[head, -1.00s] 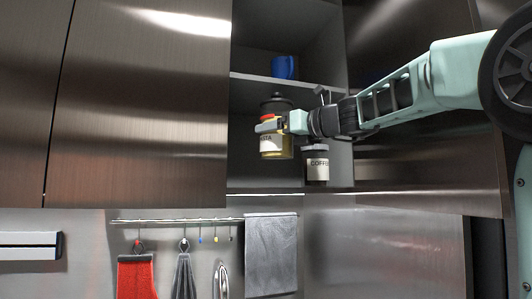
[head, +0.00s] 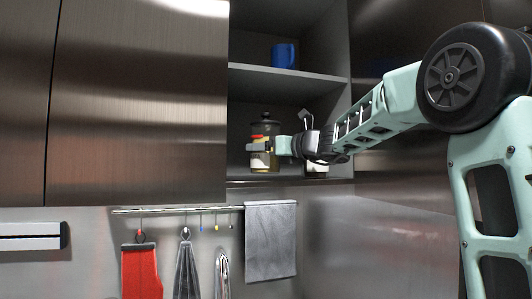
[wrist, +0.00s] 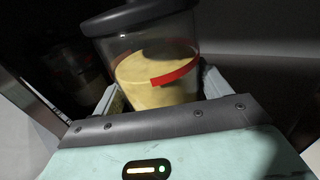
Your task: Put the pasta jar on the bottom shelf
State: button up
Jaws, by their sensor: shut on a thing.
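The pasta jar (head: 264,163) is clear with yellow contents and a dark lid. It is upright inside the open cabinet, low in the bottom compartment. My gripper (head: 262,145) is shut on it from the right. In the wrist view the jar (wrist: 155,75) fills the space between my two fingers (wrist: 160,92), with a red band across its front. The jar's base is close to the bottom shelf (head: 240,178); I cannot tell whether it touches.
A coffee jar (head: 317,173) stands to the right on the bottom shelf, mostly hidden by my wrist. A blue mug (head: 283,55) sits on the upper shelf (head: 250,70). A closed cabinet door (head: 140,110) is at left. Below hang a rail, a red cloth (head: 141,270) and a grey towel (head: 270,240).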

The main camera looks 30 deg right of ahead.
jog(key=shift+w+d+f+p, duration=0.1)
jog(key=shift+w+f+p, duration=0.05)
jog(key=shift+f+p, duration=0.35)
jog(key=shift+f, duration=0.15)
jog(key=o, duration=1.5)
jog(key=shift+f, duration=0.1)
jog(key=shift+r, duration=0.2)
jog(key=b+v, duration=0.3)
jog(key=v, duration=0.4)
jog(key=shift+s+b, duration=0.25)
jog(key=shift+b, duration=0.15)
